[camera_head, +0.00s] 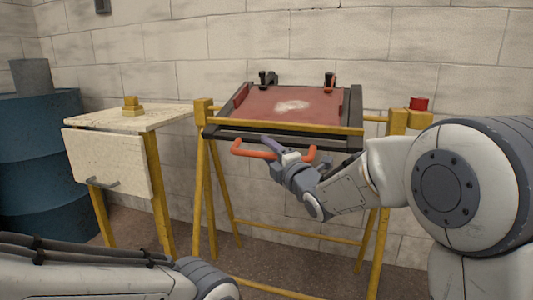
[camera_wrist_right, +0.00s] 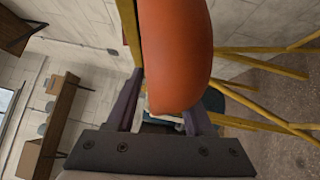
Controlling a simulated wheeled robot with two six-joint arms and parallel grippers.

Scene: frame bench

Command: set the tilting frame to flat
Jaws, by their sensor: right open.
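The tilting frame (camera_head: 257,108), a dark frame around a red panel with a pale patch, sits on a yellow stand (camera_head: 202,180). Its front rail lies just below the yellow crossbar; I cannot tell its exact tilt. An orange-red handle (camera_head: 311,153) runs along its front edge. My right gripper (camera_head: 276,149) is at the handle, its fingers open. In the right wrist view the handle (camera_wrist_right: 178,50) fills the space between and beyond the fingers (camera_wrist_right: 163,112); the grip is not closed on it. My left arm shows at the lower left, but its gripper is out of view.
Two black clamps (camera_head: 330,82) stand on the frame's far edge. A red button (camera_head: 419,104) sits on a yellow block right of the stand. A pale side table (camera_head: 160,118) with a yellow block (camera_head: 132,107) and a blue drum (camera_head: 40,155) stand left. A block wall is behind.

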